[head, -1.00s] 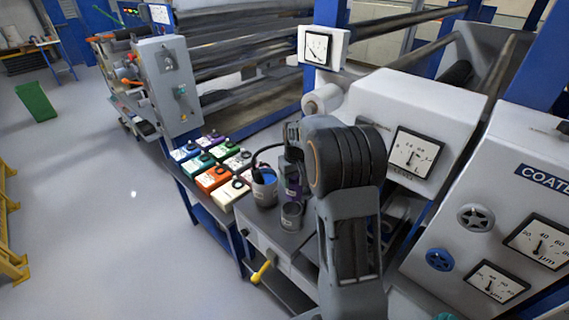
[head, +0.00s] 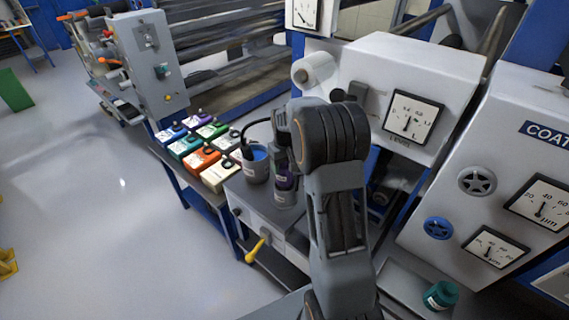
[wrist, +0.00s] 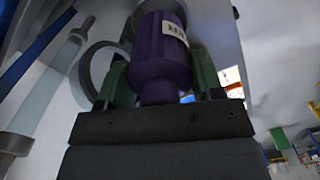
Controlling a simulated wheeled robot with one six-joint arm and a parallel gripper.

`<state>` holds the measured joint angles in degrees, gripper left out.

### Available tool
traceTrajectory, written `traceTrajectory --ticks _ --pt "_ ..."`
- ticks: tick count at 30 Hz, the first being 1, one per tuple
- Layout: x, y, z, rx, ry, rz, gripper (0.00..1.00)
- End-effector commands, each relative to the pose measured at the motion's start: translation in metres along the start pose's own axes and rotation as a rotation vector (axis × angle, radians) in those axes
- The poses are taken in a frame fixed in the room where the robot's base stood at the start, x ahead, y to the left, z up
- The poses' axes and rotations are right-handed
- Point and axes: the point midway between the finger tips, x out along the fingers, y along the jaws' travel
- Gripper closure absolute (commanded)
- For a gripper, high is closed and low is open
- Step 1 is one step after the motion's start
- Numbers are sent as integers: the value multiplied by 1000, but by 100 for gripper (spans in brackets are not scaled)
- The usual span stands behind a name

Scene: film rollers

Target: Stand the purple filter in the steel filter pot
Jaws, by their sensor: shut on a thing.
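The purple filter (head: 285,182) is upright in the head view, with its lower end at the mouth of the grey steel filter pot (head: 284,199). I cannot tell how far inside it is. My gripper (head: 286,160) is above the pot, partly hidden by my arm. In the wrist view my gripper (wrist: 160,78) is shut on the purple filter (wrist: 160,52), with a green finger on either side. The filter carries a white label. A grey rim shows around its far end there.
A grey pot with blue contents (head: 256,165) stands just left of the steel pot. Several coloured boxes (head: 203,157) crowd the bench further left. A yellow-handled valve (head: 256,249) sticks out in front. A teal jar (head: 441,294) stands at lower right.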

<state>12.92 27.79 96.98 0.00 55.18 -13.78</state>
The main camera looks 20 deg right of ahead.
Motion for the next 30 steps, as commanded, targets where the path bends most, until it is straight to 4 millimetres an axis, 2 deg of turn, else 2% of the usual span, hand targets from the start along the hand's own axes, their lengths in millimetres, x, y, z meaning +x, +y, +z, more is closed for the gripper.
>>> traceTrajectory --ticks 1,18,30 --pt "8 0 0 0 -1 0 60" --pt "55 0 0 0 -1 0 60" --pt "77 0 0 0 0 0 60"
